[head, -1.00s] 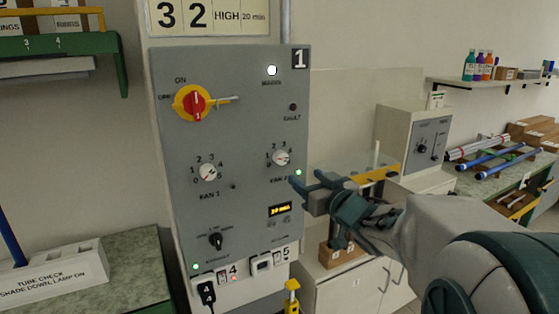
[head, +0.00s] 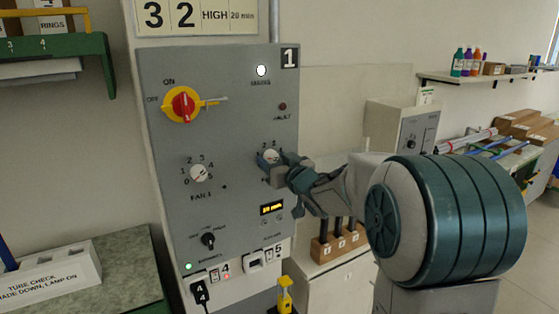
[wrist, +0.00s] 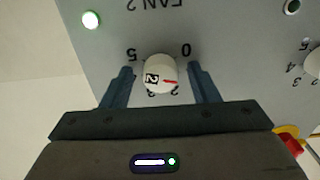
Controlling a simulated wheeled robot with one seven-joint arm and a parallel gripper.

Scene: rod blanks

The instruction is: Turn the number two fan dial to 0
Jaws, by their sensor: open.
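The number two fan dial (wrist: 158,75) is a round white knob marked 2 with a red pointer line. In the wrist view it appears upside down, with FAN 2 above, 0 at upper right and 5 at upper left. The red line points right and slightly down, away from the 0; the number it points at is hidden. My gripper (wrist: 160,72) is open with one finger on each side of the dial and a visible gap at both sides. In the head view the dial (head: 271,155) is partly covered by my gripper (head: 268,162).
A lit green lamp (wrist: 91,19) is near my fingers.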

